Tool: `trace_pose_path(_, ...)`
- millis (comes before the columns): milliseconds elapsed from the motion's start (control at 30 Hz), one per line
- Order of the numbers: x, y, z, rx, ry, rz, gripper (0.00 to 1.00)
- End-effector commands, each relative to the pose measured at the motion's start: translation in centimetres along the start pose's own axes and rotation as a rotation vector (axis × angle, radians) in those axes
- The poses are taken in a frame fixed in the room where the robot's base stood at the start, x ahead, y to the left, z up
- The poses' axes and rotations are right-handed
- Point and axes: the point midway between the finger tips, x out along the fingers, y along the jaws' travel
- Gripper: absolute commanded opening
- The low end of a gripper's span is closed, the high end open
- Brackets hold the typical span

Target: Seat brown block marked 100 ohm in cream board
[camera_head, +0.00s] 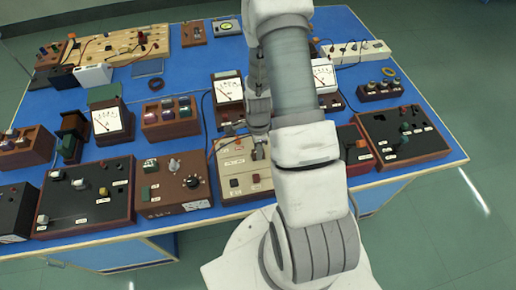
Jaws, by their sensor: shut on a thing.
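The cream board (232,183) is the cream top panel of a wooden-sided box near the table's front edge, just left of my arm. It bears small dark and red parts. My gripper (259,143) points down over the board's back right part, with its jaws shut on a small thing. That thing is mostly hidden by the fingers, and its colour and marking cannot be read. I cannot tell whether it touches the board. No 100 ohm marking is legible anywhere. My arm hides the board's right edge.
A brown box with a black knob (193,181) stands close left of the board. A white meter (229,90) stands behind it. Dark panels stand at the left (86,211) and right (403,146). Blue table top (200,62) is bare towards the back middle.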

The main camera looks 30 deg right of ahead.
Motion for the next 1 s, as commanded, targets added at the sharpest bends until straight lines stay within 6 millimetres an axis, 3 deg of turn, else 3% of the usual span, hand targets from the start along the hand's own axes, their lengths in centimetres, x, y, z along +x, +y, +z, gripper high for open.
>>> trace_pose_path(267,0.1,0.0,0.0,-0.001,0.000,0.000,0.00)
trace_pose_path(300,0.1,0.0,0.0,-0.001,0.000,0.000,0.35)
trace_pose_path(500,0.1,0.0,0.0,-0.001,0.000,0.000,0.66)
trace_pose_path(833,-0.1,0.0,0.0,-0.001,0.000,-0.001,0.66)
trace_pose_path(1000,-1.7,-0.1,0.0,-0.002,0.001,-0.004,0.66)
